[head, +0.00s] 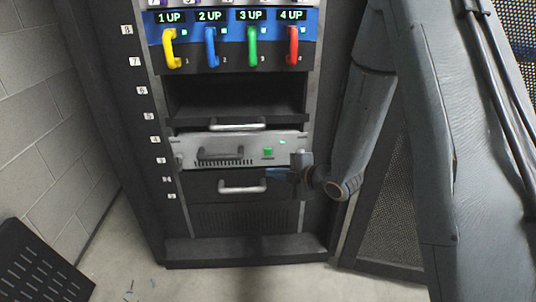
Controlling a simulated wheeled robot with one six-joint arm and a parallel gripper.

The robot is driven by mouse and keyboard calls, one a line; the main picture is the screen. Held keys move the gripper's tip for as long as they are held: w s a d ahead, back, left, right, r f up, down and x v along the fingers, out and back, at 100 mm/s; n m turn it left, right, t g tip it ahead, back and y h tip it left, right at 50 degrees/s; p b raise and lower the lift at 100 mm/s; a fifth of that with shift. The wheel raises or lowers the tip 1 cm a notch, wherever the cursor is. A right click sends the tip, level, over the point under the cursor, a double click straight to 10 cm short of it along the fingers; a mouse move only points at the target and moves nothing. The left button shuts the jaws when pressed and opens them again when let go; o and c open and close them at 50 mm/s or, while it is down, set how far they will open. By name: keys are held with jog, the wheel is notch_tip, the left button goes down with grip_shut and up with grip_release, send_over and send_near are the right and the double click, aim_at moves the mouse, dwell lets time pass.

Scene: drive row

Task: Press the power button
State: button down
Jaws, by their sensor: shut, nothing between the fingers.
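A silver-fronted unit (240,150) sits in the lower half of the rack. A green square button (268,153), which looks like the power button, is on the right part of its front. My gripper (275,174) is shut and empty, with blue at its fingers. In the picture it is just below and right of the green button, over the right end of the dark drawer front. I see a gap between the fingertips and the button in the picture, but the depth between them is hard to tell.
Above is a blue panel (233,22) with yellow, blue, green and red handles and lit "UP" labels. An open bay (235,95) lies below it. A dark drawer with a pale handle (242,187) is under the silver unit. A mesh door (385,215) stands right.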

jog(key=shift+w+b, duration=0.7)
jog(key=shift+w, duration=3.2)
jog(key=shift+w, duration=0.1)
jog(key=shift+w, duration=0.35)
jog(key=shift+w, duration=0.4)
jog(key=shift+s+p, duration=0.3)
jog(key=shift+s, duration=0.55)
jog(key=shift+s+p, duration=0.7)
jog(key=shift+s, duration=1.8)
jog(key=shift+r, duration=0.1)
